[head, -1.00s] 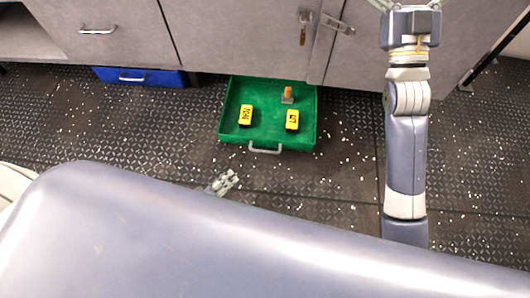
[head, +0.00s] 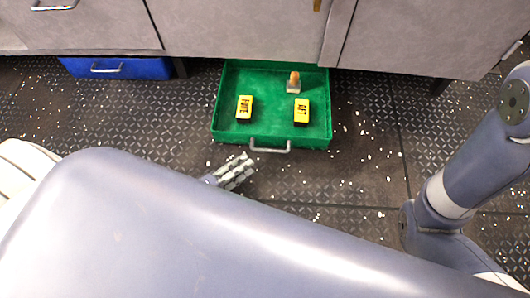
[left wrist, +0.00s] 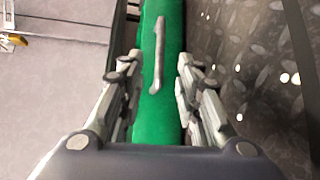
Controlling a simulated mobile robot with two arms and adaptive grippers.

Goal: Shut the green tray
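The green tray (head: 225,103) is pulled out from under the grey cabinet, just above the deck. Its grey handle (head: 270,150) is on the near front wall. My left gripper (head: 246,165) is just in front of the tray, close to the left end of the handle. In the left wrist view, my left gripper (left wrist: 156,72) is open, with its fingers apart and the handle (left wrist: 158,55) in line with the gap, against the green front (left wrist: 165,120). I see no contact. My right gripper is out of view.
A blue tray (head: 120,68) sits under the cabinet (head: 240,30) at left. The dark riveted deck (head: 360,150) right of the green tray is clear, with white specks.

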